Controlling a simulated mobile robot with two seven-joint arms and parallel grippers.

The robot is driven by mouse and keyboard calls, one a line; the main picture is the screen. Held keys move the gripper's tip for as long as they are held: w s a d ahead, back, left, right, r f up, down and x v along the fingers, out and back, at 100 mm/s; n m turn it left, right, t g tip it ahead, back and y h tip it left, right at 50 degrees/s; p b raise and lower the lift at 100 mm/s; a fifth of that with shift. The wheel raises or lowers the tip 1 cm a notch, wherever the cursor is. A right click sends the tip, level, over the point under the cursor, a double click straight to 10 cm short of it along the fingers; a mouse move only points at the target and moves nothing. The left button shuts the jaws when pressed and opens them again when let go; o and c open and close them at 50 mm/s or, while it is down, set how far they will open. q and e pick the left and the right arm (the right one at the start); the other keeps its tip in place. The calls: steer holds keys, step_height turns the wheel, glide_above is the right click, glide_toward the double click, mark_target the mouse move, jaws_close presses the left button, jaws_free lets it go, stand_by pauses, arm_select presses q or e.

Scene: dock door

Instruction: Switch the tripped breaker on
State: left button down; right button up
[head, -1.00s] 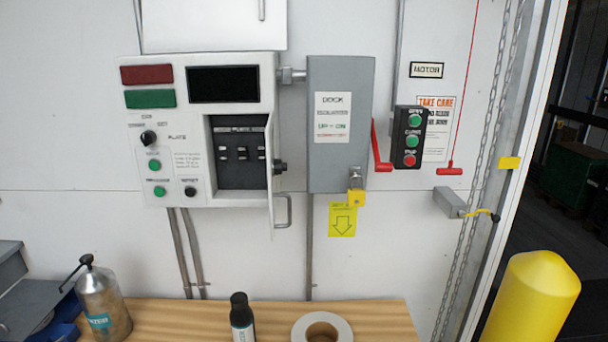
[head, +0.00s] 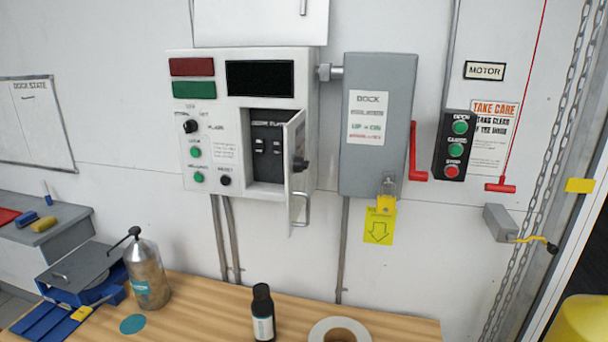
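A white control box (head: 212,118) hangs on the wall. Its dark breaker recess (head: 264,170) is in the lower right part, with small black breaker switches inside. Two show, a left one (head: 259,146) and a right one (head: 277,147); their lever positions are too small to tell. The recess's narrow white door (head: 296,215), with a handle, stands partly open and hides the right side of the recess. Neither of my grippers is in view.
A grey disconnect box (head: 378,165) with a yellow padlock (head: 385,204) hangs just right of the control box. Below, a wooden bench (head: 210,310) carries a metal can (head: 147,275), a dark bottle (head: 263,312) and a tape roll (head: 340,330).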

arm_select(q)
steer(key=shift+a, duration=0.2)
